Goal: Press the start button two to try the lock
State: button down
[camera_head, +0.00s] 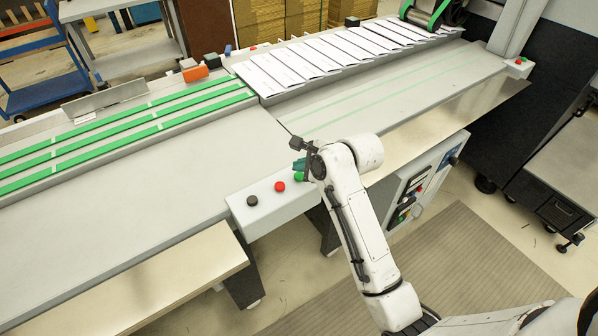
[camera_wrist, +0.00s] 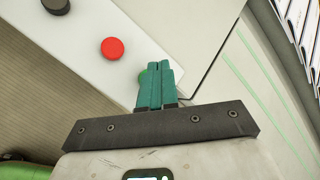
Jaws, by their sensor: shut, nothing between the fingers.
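A green button (camera_head: 299,177) sits on the white control box (camera_head: 262,216) at the front edge of the machine, in line with a red button (camera_head: 280,186) and a black button (camera_head: 252,201). No label shows. My gripper (camera_head: 299,165) is shut and empty, with its teal fingers over the green button. In the wrist view the finger pair (camera_wrist: 155,68) covers most of the green button (camera_wrist: 142,78), and only its left edge shows. I cannot tell whether the fingertips touch it. The red button (camera_wrist: 112,48) and black button (camera_wrist: 56,5) are uncovered to the left.
Green belts (camera_head: 130,130) run along the machine at left. Several folded sheets (camera_head: 330,55) lie in a row behind the grey bed. A second small button box (camera_head: 519,66) is at the far right.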

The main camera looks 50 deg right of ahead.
aim_at(301, 178)
notch_tip(301, 178, up, 5)
jog(key=p, duration=0.5)
jog(key=shift+p, duration=0.4)
dwell(0.7)
jog(key=s+a+f+n+g+y+b, duration=0.1)
jog(key=s+a+f+n+g+b, duration=0.25)
jog(key=s+a+f+n, duration=0.85)
jog(key=s+a+f+n+g+b, duration=0.2)
jog(key=s+f+n+g, duration=0.1)
jog(key=s+n, duration=1)
jog(key=shift+s+a+n+g+h, duration=0.2)
jog(key=shift+a+n+g+h, duration=0.15)
jog(key=shift+n+g, duration=0.65)
jog(key=shift+f, duration=0.1)
